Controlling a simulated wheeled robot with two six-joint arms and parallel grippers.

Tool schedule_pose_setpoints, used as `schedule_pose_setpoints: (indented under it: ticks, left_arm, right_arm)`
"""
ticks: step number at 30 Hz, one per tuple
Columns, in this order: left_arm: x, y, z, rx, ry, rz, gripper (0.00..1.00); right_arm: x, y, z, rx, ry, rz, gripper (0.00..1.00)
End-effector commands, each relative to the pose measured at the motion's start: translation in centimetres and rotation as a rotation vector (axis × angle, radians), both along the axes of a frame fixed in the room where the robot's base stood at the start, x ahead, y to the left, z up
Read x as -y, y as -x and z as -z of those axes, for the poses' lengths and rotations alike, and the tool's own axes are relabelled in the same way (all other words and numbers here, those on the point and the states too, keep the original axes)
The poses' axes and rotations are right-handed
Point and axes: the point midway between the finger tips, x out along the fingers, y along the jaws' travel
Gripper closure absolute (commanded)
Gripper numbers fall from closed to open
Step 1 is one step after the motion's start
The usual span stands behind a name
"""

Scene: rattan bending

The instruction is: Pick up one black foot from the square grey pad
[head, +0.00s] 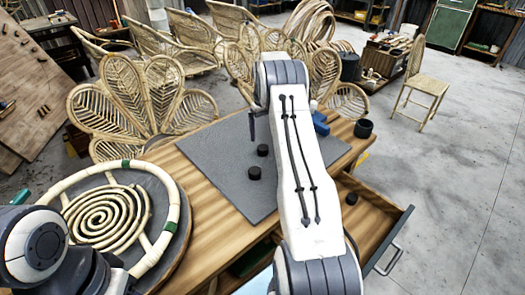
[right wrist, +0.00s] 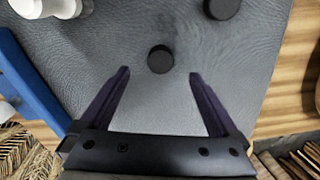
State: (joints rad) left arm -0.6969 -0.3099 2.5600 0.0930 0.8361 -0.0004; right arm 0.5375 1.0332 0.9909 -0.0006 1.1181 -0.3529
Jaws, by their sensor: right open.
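The square grey pad (head: 212,165) lies on the wooden table. Two short black round feet stand on it in the head view, a nearer one (head: 255,172) and a farther one (head: 262,150). My right arm covers the pad's right part. My right gripper (right wrist: 160,75) is open and empty, its two dark fingers apart over the pad. In the right wrist view one black foot (right wrist: 160,58) lies just beyond the fingertips, roughly centred between them. Another foot (right wrist: 221,8) is at the top edge. My left gripper does not show; only part of its arm is at lower left.
A blue object (head: 320,122) and a black cup (head: 363,128) are right of my arm. White round pieces (right wrist: 48,6) show at the wrist view's top left. An open drawer (head: 392,258) juts out at right. A rattan ring with a spiral (head: 105,217) lies on a round board at left.

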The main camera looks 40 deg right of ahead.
Motion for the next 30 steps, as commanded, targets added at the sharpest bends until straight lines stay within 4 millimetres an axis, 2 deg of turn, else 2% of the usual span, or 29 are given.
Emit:
schedule_pose_setpoints:
  ticks: [3,10,18,27,29,30]
  left_arm:
    - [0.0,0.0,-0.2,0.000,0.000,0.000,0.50]
    - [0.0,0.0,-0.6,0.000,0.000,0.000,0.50]
    - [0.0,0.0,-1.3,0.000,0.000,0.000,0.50]
    - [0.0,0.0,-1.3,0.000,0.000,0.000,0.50]
    - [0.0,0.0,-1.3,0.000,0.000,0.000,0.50]
    - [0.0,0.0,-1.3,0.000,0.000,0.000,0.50]
  right_arm:
    - [-0.1,0.0,1.8,-0.003,-0.002,-0.001,0.04]
    - [-0.2,0.0,3.5,-0.002,-0.001,-0.002,0.04]
    - [-0.2,0.1,7.3,-0.001,-0.001,-0.001,0.04]
    - [-0.2,0.1,7.9,0.001,0.000,-0.001,0.04]
    - [-0.2,0.1,7.9,0.001,0.000,-0.001,0.27]
    - [-0.2,0.1,7.9,0.001,0.000,-0.001,0.42]
